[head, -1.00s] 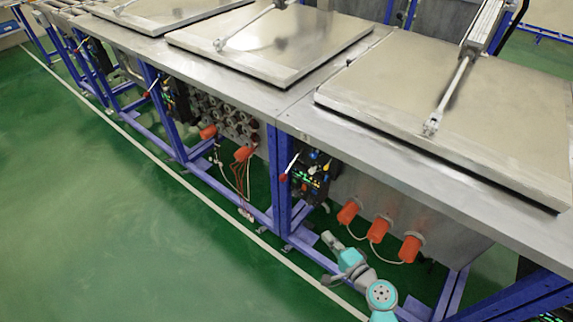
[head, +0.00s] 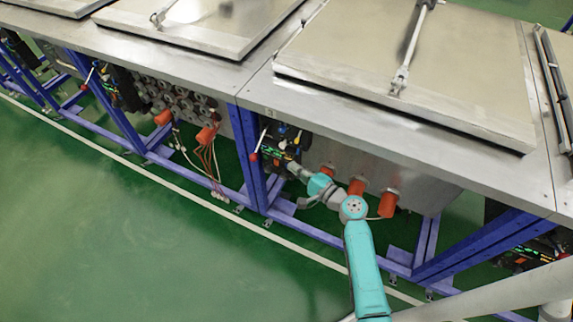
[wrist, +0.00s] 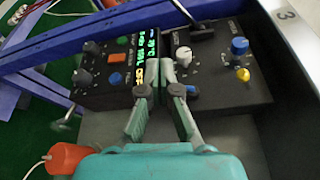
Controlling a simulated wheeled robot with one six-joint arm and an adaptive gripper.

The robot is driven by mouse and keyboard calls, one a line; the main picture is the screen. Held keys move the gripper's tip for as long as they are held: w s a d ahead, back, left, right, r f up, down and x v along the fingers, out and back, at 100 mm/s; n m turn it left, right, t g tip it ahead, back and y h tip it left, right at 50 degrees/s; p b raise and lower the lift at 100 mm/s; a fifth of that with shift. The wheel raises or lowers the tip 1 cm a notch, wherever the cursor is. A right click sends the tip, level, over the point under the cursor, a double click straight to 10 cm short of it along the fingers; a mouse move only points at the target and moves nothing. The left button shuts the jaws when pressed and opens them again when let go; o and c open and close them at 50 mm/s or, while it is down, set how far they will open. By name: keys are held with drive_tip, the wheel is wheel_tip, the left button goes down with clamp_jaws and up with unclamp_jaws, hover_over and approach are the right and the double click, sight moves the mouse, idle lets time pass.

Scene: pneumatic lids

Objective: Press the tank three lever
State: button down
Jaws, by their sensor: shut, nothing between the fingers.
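A white lever with a red tip (head: 258,145) sticks out beside the blue post, under the edge of the third table.
A control box with lit displays (wrist: 122,65) and one with blue and yellow knobs (wrist: 222,65) sit close to my fingers. Orange plugs (head: 357,187) line the tank wall. Blue frame posts (head: 247,150) and the tabletop edge (head: 400,152) are close. Green floor is free in front.

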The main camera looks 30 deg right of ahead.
drive_tip(key=w+a, duration=0.6)
drive_tip(key=w, duration=0.1)
drive_tip(key=shift+w+a, duration=0.25)
drive_tip(key=shift+w, duration=0.15)
drive_tip(key=shift+r, duration=0.1)
